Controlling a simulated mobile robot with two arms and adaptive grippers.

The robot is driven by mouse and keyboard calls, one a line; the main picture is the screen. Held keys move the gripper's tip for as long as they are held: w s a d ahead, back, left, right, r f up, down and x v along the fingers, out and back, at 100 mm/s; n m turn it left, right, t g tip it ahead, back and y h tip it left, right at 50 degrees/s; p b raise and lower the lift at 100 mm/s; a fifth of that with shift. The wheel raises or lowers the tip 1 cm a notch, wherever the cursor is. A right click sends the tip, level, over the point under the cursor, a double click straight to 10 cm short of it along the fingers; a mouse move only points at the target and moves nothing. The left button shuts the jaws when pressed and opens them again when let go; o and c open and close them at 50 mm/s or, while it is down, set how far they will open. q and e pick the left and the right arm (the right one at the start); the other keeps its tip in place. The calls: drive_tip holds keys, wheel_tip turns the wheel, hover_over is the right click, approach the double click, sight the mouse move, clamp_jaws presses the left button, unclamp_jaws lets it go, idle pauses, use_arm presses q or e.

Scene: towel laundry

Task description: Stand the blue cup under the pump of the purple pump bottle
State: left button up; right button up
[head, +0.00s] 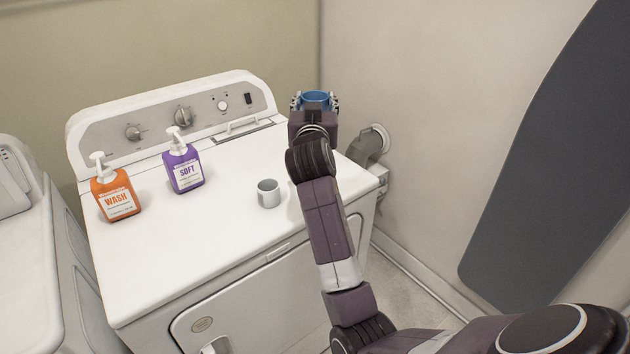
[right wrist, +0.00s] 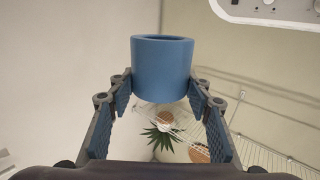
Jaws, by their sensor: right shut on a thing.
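The blue cup (head: 316,98) is held by my right gripper (head: 315,103) at the back right of the white machine, above its top. In the right wrist view the blue cup (right wrist: 162,68) sits between the two finger pads of the right gripper (right wrist: 165,95). The purple pump bottle (head: 184,170), labelled SOFT, stands upright on the machine top, well left of the right gripper. Its white pump (head: 178,138) is on top. No cup is under the pump. My left gripper is not in view.
An orange pump bottle (head: 116,196) labelled WASH stands left of the purple one. A grey-white cup (head: 268,193) stands on the machine top (head: 190,255), between the purple bottle and my right arm. The control panel (head: 175,118) rises behind. The front of the top is clear.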

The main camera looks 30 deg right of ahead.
wheel_tip(320, 180, down, 15)
drive_tip(key=shift+f, duration=0.1)
drive_tip(key=shift+f+b, duration=0.85)
drive_tip(key=shift+f, duration=1.3)
drive_tip(key=shift+f, duration=0.1)
drive_tip(key=shift+f+b, duration=0.1)
drive_tip(key=shift+b, duration=0.2)
drive_tip(key=o, duration=1.1)
